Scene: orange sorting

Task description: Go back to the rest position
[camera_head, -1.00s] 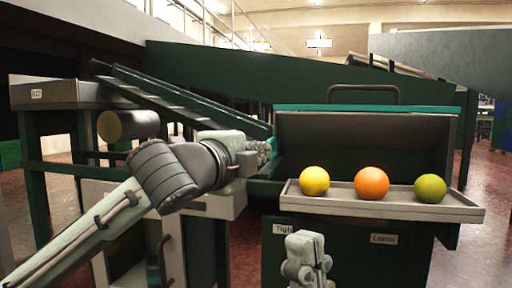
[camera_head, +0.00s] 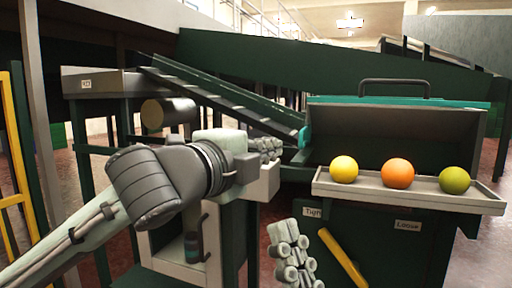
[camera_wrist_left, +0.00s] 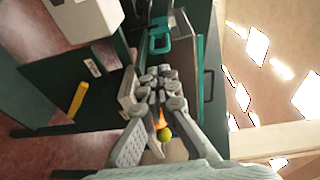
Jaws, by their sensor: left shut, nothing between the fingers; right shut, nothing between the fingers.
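My left gripper (camera_head: 268,148) is shut and empty, held in the air left of the fruit tray, in front of the conveyor's lower end. Its closed fingers also show in the left wrist view (camera_wrist_left: 160,78). My right gripper (camera_head: 290,252) is shut and empty, low in the middle of the head view, below the tray. A yellow fruit (camera_head: 344,169), an orange fruit (camera_head: 398,173) and a green fruit (camera_head: 454,180) sit in a row on the grey tray (camera_head: 410,197), apart from both grippers. In the left wrist view, my fingers partly cover the fruits.
A green sloping conveyor (camera_head: 215,100) runs down to the sorting bin (camera_head: 395,135). A grey-topped stand (camera_head: 100,84) is at the left. A yellow bar (camera_head: 342,258) is beside my right gripper. A yellow frame (camera_head: 17,170) stands at the far left. Red floor shows between the stands.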

